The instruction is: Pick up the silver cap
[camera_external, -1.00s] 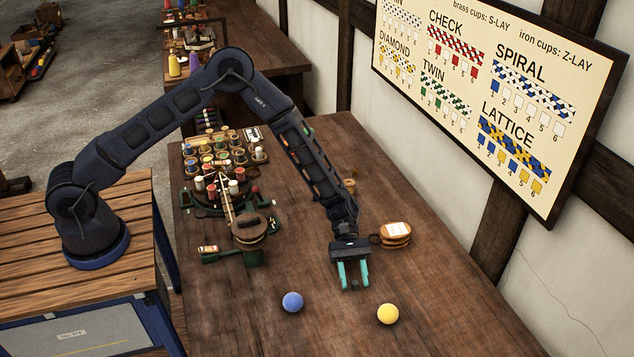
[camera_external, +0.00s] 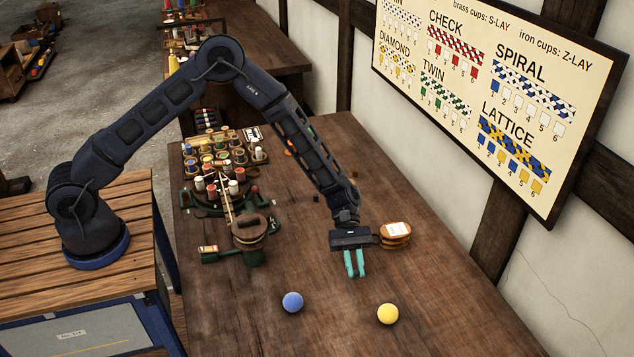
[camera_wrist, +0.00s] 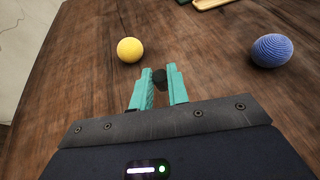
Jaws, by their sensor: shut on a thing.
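My gripper (camera_external: 356,275) is low over the front part of the wooden bench, fingers pointing toward the near edge. Its teal fingers are close together. In the wrist view a small dark grey piece (camera_wrist: 159,77) sits between the fingertips of my gripper (camera_wrist: 160,84). It is cap-sized and looks dark rather than bright silver; I take it for the silver cap. The fingers hide its sides, and in the external view I cannot make it out. Whether it is clear of the bench top I cannot tell.
A blue ball (camera_external: 292,302) and a yellow ball (camera_external: 388,314) lie in front of my gripper. A green winding device (camera_external: 250,240) and several spools (camera_external: 225,160) fill the left side. The near bench is otherwise clear.

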